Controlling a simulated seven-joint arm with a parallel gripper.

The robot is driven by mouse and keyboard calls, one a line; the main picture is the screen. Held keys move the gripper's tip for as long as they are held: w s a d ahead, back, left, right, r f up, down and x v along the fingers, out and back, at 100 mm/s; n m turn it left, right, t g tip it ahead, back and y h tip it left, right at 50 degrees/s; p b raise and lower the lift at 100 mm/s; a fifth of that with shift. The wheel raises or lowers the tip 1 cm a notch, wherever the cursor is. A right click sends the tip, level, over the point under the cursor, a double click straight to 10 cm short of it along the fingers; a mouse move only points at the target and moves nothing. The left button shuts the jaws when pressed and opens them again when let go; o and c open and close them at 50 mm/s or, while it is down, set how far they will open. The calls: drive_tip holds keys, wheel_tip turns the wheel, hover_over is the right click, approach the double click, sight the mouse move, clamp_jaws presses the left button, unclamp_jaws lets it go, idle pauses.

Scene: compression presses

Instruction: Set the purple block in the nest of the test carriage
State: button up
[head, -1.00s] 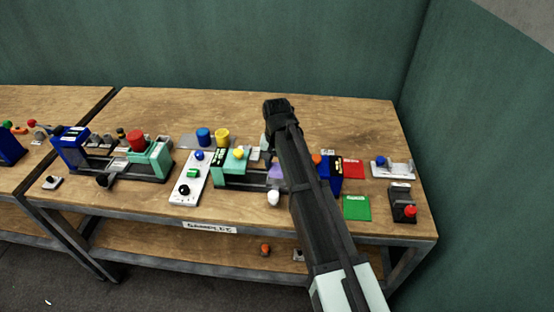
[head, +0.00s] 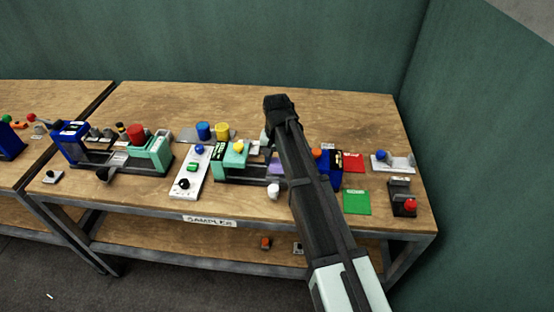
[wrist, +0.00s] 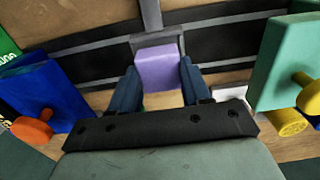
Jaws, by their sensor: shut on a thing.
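The purple block (wrist: 158,68) sits between the two fingers of my gripper (wrist: 160,82) in the wrist view. My gripper is shut on it. In the head view, a small part of the purple block (head: 273,168) shows just left of my arm, between the mint and blue ends of a press. In the wrist view, a grey carriage part (wrist: 155,42) with a raised frame lies directly behind the block, between dark rails. I cannot tell whether the block is seated in it or held just above. My arm hides part of this press in the head view.
The mint end (head: 231,162) with a yellow knob and the blue end (wrist: 48,92) with an orange knob flank the gripper. A white knob (head: 272,191) stands in front. Red (head: 353,163) and green (head: 356,201) plates lie at right. The back of the table is clear.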

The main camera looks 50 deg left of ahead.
drive_tip(key=shift+f, duration=0.7)
idle(1.0)
drive_tip(key=o, duration=1.1)
wheel_tip(320, 180, up, 14)
drive_tip(key=shift+f, duration=0.1)
